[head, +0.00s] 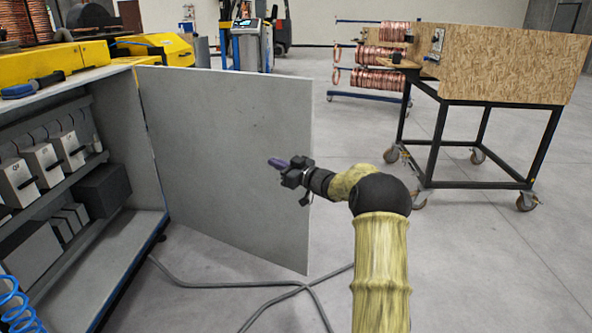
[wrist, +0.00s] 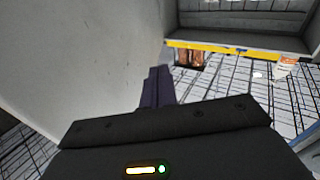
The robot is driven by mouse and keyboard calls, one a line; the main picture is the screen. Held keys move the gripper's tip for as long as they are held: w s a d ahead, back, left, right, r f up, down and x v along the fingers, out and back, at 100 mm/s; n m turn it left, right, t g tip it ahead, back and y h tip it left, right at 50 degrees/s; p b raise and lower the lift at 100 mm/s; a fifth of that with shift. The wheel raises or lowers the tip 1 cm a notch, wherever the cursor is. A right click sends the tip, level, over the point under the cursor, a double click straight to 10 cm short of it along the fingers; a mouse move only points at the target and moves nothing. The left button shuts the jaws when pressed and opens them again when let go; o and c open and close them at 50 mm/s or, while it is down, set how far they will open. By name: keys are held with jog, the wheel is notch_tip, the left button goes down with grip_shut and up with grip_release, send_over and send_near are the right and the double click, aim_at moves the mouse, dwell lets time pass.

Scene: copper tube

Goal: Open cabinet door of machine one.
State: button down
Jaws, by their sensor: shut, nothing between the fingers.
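The grey cabinet door (head: 225,150) stands swung wide open from its hinge side at the right edge of the cabinet (head: 150,180). My gripper (head: 278,163) is in front of the door's inner face, close to its free right edge. Its purple fingers are together with nothing between them. I cannot tell whether they touch the door. In the wrist view, the shut fingers (wrist: 158,88) point along the grey door panel (wrist: 85,60), which fills the left side. The door's handle is not visible.
Breaker-like units (head: 40,165) sit inside the cabinet at left. A grey cable (head: 255,284) lies on the floor below the door. A wheeled wooden-sided table (head: 510,65) stands at right, with a rack of copper coils (head: 380,68) behind. Floor between them is clear.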

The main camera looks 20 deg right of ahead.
jog(key=s+a+f+m+g+h, duration=0.4)
jog(key=s+a+f+m+h, duration=0.1)
jog(key=s+a+h, duration=0.4)
jog(key=s+a+f+g, duration=0.2)
jog(key=s+f+g, duration=0.1)
jog(key=s, duration=0.8)
jog(key=s+a+f+m+g, duration=0.1)
jog(key=s+a+f+g, duration=0.1)
jog(key=s, duration=0.9)
jog(key=s+a+f+m+g, duration=0.1)
jog(key=s+f+g, duration=0.3)
jog(key=s, duration=0.8)
jog(key=shift+a+g, duration=0.3)
jog(key=shift+a, duration=0.2)
